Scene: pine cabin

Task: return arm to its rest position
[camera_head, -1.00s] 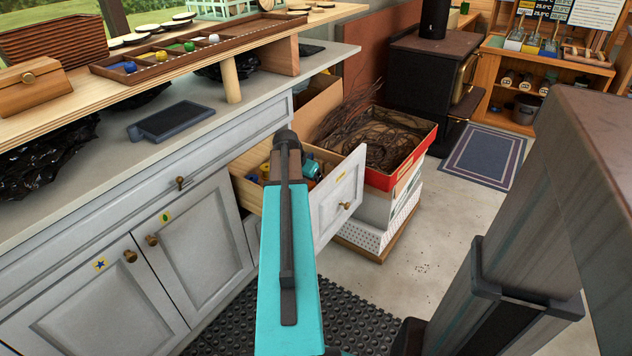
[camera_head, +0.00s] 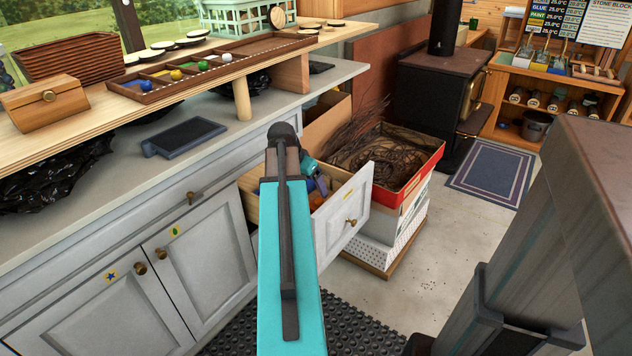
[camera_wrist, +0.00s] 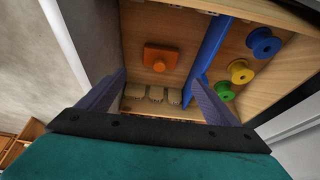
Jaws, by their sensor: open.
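My arm, with its turquoise link, reaches up the middle of the head view, and its dark end covers part of the open drawer (camera_head: 361,207). My gripper (camera_wrist: 158,76) shows in the wrist view with two purplish fingers set wide apart and nothing between them. The wrist view looks into the wooden drawer. Inside are an orange block with a knob (camera_wrist: 161,58), a long blue bar (camera_wrist: 211,48), a blue spool (camera_wrist: 263,44), a yellow spool (camera_wrist: 241,71), a green spool (camera_wrist: 224,91) and pale bristly pieces (camera_wrist: 155,94). The fingertips' exact height above these is unclear.
The grey counter (camera_head: 110,192) and wooden shelf (camera_head: 120,105) run along the left. A dark tablet (camera_head: 184,136) lies on the counter. A red-rimmed box of twigs (camera_head: 425,168) stands beyond the drawer. A black stove (camera_head: 430,95) is behind.

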